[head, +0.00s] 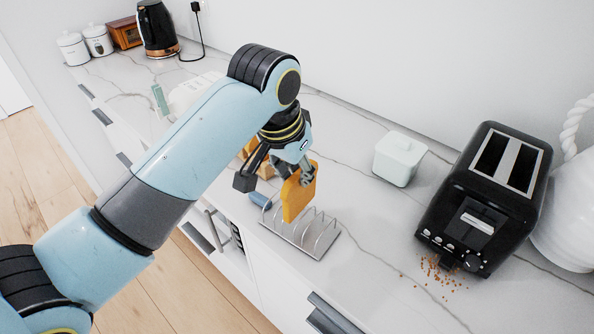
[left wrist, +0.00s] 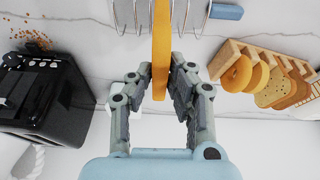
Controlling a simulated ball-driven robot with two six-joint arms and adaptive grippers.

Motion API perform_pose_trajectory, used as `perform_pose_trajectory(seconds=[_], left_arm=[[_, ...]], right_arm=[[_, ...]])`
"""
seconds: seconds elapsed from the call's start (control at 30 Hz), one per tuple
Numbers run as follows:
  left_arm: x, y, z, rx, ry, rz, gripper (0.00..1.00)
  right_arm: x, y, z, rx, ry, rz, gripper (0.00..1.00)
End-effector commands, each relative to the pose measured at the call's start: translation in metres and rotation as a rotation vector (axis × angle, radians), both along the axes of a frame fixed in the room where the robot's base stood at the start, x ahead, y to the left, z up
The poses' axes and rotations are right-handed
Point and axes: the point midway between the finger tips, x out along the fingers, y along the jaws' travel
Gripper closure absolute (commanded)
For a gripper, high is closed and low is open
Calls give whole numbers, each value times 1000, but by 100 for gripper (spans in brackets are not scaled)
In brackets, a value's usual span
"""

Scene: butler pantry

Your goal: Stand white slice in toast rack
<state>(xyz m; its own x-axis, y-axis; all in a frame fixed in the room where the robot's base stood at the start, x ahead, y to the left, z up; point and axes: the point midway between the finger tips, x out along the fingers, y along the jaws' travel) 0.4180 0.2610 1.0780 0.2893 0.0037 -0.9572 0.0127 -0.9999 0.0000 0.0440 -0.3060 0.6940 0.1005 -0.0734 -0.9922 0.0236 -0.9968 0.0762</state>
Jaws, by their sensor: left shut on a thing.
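The bread slice (head: 297,198), golden-orange with a toasted look, is upright in my left gripper (head: 304,174). In the left wrist view the slice (left wrist: 161,45) is seen edge-on between the two fingers (left wrist: 163,82), which are shut on it. The metal toast rack (head: 328,252) stands on the counter under the slice. The slice's lower part overlaps the rack's wires at its far left end; I cannot tell whether it touches the base. Rack wires (left wrist: 125,14) show on both sides of the slice in the wrist view. My right gripper is not in view.
A black toaster (head: 465,215) with crumbs (head: 432,270) before it stands at right. A white lidded dish (head: 399,158) is behind the rack. A blue object (head: 259,199) lies left of the rack. A wooden holder (left wrist: 228,50) carries several bread pieces (left wrist: 272,88), partly hidden in the head view.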

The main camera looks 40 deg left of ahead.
Motion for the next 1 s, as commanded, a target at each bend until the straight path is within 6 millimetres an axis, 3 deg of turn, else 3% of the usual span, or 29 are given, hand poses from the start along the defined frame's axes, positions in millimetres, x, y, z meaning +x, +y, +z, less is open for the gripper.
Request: perform_pose_trajectory(seconds=[0.47, 1.0], left_arm=[[0, 0, -5, -1, 0, 0, 100], [0, 0, -40, -1, 1, 0, 100]], right_arm=[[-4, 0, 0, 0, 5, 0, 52], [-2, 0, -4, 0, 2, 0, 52]])
